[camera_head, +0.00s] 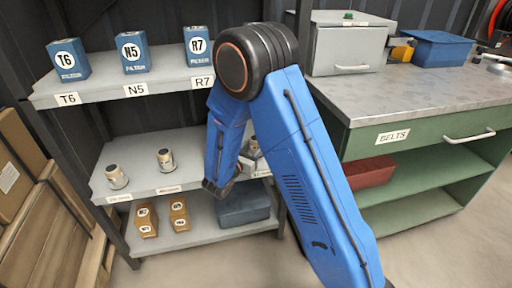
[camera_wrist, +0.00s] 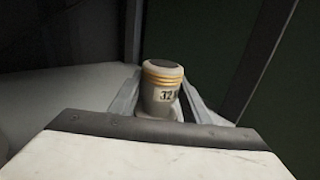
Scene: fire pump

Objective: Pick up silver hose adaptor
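In the wrist view a silver hose adaptor (camera_wrist: 162,92) stands upright, with gold bands, a dark top and a label starting "32". It stands between the two fingers of my gripper (camera_wrist: 161,103), which are spread on either side of it; its lower part is hidden by the gripper body. In the head view my gripper (camera_head: 254,163) is mostly hidden behind my blue arm, at the right end of the middle shelf. Two more silver adaptors stand on that shelf, one at the left (camera_head: 116,177) and one right of it (camera_head: 165,160).
The shelf rack (camera_head: 140,183) carries blue filter boxes (camera_head: 134,54) on top and brown boxes (camera_head: 147,219) with a blue-grey bin (camera_head: 243,205) below. A green workbench (camera_head: 420,140) stands right. Cardboard boxes (camera_head: 22,175) are stacked left. The middle shelf is clear beside the adaptors.

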